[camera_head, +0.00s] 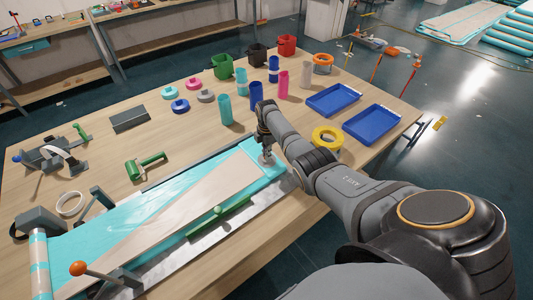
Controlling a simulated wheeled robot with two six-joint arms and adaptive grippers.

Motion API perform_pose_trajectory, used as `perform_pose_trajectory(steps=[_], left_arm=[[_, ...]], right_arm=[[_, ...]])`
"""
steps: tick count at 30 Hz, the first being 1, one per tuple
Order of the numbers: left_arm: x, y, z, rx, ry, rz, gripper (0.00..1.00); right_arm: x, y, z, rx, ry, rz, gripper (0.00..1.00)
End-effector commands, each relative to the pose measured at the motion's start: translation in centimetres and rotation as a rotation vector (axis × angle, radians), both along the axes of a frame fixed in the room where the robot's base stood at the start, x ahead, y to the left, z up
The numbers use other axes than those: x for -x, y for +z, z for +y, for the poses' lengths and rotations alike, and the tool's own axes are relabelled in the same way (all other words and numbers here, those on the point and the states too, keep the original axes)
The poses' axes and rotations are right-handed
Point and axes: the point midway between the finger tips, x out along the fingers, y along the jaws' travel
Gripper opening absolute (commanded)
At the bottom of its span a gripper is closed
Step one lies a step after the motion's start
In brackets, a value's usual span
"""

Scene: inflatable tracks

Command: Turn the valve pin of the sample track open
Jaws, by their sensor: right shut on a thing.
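The sample track (190,208) is a flat turquoise strip with a beige middle. It lies slantwise along the front of the wooden workbench, from the lower left to the middle. My right gripper (267,153) points down at the track's far right end and is shut on a small pale fitting there, at the place of the valve pin. The gripper mostly hides the pin, so its turn angle cannot be read. My left gripper is not in view.
Behind the track stand turquoise (225,109), blue and pink rolls. A yellow tape ring (327,138) and blue trays (371,124) lie to the right. A green bar (218,218) and an orange-knobbed lever (78,268) are at the front. The workbench (150,190) has bare wood behind the track.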

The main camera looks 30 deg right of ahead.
Motion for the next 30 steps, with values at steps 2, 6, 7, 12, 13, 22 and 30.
perform_pose_trajectory(steps=[2,6,7,12,13,22,30], left_arm=[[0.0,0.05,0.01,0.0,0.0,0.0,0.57],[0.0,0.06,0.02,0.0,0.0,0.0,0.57],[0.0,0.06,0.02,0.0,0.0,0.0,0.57],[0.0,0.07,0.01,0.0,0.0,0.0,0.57],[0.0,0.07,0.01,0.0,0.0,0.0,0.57],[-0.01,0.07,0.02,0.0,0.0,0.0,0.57],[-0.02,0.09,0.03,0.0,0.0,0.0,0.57]], right_arm=[[-0.24,0.33,-0.21,0.004,0.04,-0.007,0.0],[-0.26,0.35,-0.22,0.004,0.101,-0.008,0.0],[-0.26,0.35,-0.22,0.004,0.111,-0.008,0.0],[-0.29,0.38,-0.23,0.005,0.151,-0.009,0.0],[-0.29,0.39,-0.23,0.005,0.155,-0.009,0.0],[-0.32,0.43,-0.26,0.006,0.166,-0.01,0.0],[-0.32,0.43,-0.25,0.005,0.166,-0.01,0.19]])
